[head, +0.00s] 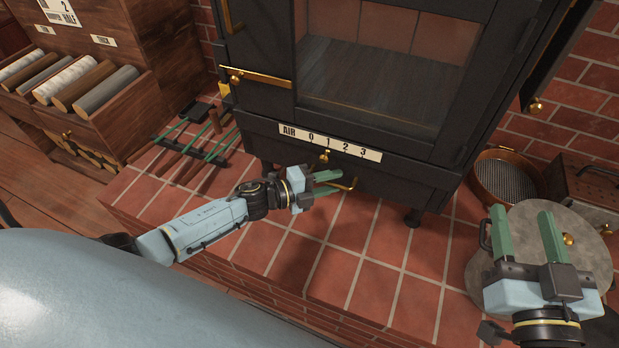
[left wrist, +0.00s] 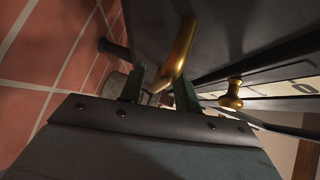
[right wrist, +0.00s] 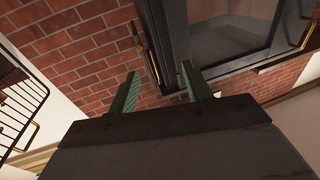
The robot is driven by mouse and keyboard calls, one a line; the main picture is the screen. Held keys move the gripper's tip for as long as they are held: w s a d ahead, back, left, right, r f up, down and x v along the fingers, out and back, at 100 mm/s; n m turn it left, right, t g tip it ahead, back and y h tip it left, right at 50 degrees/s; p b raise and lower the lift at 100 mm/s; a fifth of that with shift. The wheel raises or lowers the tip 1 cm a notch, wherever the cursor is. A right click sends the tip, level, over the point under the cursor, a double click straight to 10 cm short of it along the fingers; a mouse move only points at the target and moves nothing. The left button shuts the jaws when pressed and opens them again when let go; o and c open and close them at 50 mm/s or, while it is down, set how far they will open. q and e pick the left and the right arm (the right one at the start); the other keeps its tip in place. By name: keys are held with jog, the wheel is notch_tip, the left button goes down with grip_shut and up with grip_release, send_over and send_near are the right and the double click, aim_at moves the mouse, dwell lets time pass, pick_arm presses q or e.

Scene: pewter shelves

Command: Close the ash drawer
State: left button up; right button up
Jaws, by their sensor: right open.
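The ash drawer (head: 386,183) is the dark front low on the black stove, under the white AIR 0-1-2-3 plate. How far it stands out is hard to tell. Its brass handle (head: 350,184) shows large in the left wrist view (left wrist: 178,55). My left gripper (head: 334,182) is at this handle, and in the left wrist view the handle lies between its two green fingers (left wrist: 160,88). The fingers stand apart; whether they grip the handle is unclear. My right gripper (head: 525,225) is open and empty, in front of the round grey lid at the right.
The brass air knob (head: 324,157) is just above the left gripper. The stove stands on a red tiled hearth (head: 375,250). Fire tools (head: 190,145) lie left of it. A grey lid (head: 520,235) and a brass-rimmed sieve (head: 505,178) are at the right. The stove door (head: 555,45) hangs open.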

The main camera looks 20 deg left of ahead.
pick_arm(q)
jog(key=p+v, duration=0.1)
jog(key=v, duration=0.4)
jog(key=shift+s+a+r+p, duration=0.1)
jog(key=shift+s+p, duration=0.05)
jog(key=shift+p, duration=0.25)
jog(key=f+p+v, duration=0.1)
jog(key=p+v, duration=0.1)
jog(key=v, duration=0.5)
jog(key=shift+s+a+r, duration=0.2)
jog(key=shift+a+r, duration=0.05)
jog(key=shift+r, duration=0.2)
pick_arm(e)
jog(key=s+d+f+g+h, duration=0.1)
jog(key=s+d+f+g, duration=0.1)
jog(key=f+g, duration=0.3)
jog(key=s+d+f+g+h, duration=0.2)
jog(key=s+f+g, duration=0.3)
jog(key=f, duration=0.3)
jog(key=shift+d+f+m, duration=0.15)
jog(key=shift+d+m, duration=0.25)
